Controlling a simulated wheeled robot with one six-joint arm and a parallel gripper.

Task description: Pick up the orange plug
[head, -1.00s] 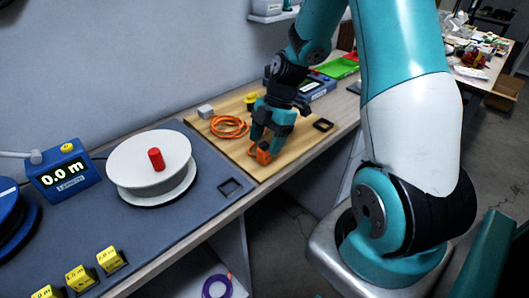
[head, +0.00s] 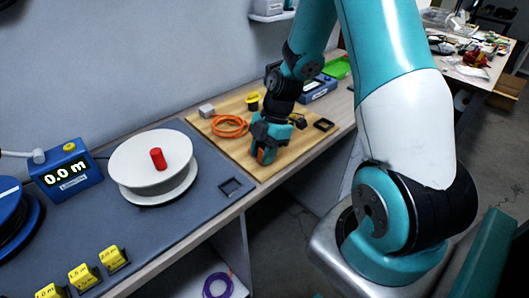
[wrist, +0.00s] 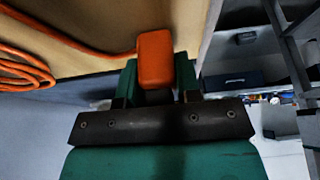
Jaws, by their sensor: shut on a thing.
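The orange plug (wrist: 155,58) sits between the two teal fingers of my gripper (wrist: 158,85) in the wrist view, and the jaws are shut on it. An orange cable runs from the left towards the plug. In the head view my gripper (head: 266,152) is low over the front part of the wooden board, with the plug (head: 261,156) showing as a small orange patch, mostly hidden by the fingers. The orange cable coil (head: 229,126) lies on the board left of my gripper. I cannot tell whether the plug touches the board.
A white spool (head: 137,166) with a red knob and a blue length meter (head: 73,172) stand on the grey mat at left. The table's front edge is close.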

